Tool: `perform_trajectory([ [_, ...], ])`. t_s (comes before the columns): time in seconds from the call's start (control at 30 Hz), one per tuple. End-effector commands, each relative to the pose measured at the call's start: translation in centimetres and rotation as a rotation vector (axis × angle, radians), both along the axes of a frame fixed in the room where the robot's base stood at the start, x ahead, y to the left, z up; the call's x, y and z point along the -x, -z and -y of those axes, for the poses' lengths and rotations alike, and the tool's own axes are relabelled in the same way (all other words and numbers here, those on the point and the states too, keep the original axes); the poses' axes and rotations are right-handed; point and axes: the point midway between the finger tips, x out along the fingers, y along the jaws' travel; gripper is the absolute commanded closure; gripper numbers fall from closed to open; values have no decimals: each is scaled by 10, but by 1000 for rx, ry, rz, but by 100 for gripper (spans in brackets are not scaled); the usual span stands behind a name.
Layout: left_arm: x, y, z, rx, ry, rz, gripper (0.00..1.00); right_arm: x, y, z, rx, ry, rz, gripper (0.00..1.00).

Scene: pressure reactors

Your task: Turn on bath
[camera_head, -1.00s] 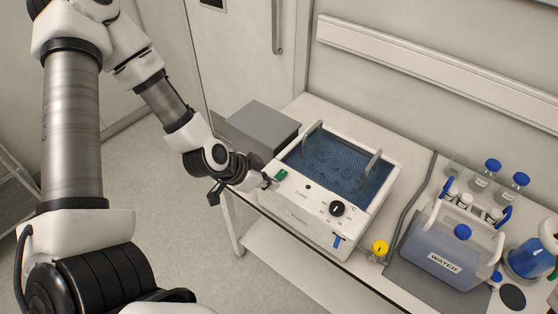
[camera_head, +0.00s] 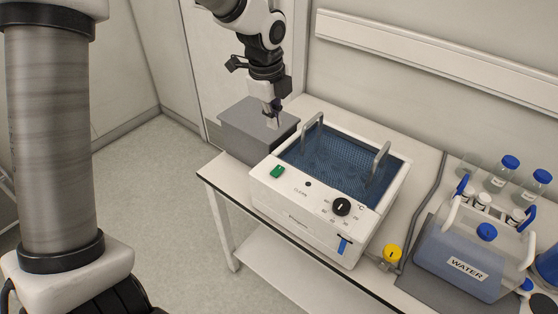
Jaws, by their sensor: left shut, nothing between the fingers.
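The white water bath (camera_head: 318,222) stands on the bench, with blue water (camera_head: 335,170) under a mesh and two grey handles. A green switch (camera_head: 277,172) sits at the left end of its front panel, and a black dial (camera_head: 341,207) is to the right of it. I cannot tell the switch's position. My left gripper (camera_head: 273,122) is shut and empty, pointing down. It shows in front of the grey box, behind the green switch and apart from it. My right gripper is out of view.
A grey box (camera_head: 240,133) stands at the bath's left. A yellow knob (camera_head: 393,253) is at its front right. A blue-tinted water container (camera_head: 455,255) and several blue-capped bottles (camera_head: 502,174) stand on the right. The floor at the left is clear.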

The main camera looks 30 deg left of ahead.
Motion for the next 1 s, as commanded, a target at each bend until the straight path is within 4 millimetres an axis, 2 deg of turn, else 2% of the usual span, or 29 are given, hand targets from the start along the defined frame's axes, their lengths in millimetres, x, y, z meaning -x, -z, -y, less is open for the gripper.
perform_trajectory([
  [0.13, -1, 8, 0, 1, -1, -4, 100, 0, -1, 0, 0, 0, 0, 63],
  [0.23, -2, 22, 0, 1, -1, -5, 100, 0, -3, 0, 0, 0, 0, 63],
  [0.7, -15, 119, 2, 1, -1, -5, 100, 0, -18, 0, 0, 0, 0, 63],
  [0.83, -18, 134, 2, 2, -1, -3, 100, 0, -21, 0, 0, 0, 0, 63],
  [1.0, -19, 140, 2, 2, -1, -1, 100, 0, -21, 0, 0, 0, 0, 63],
])
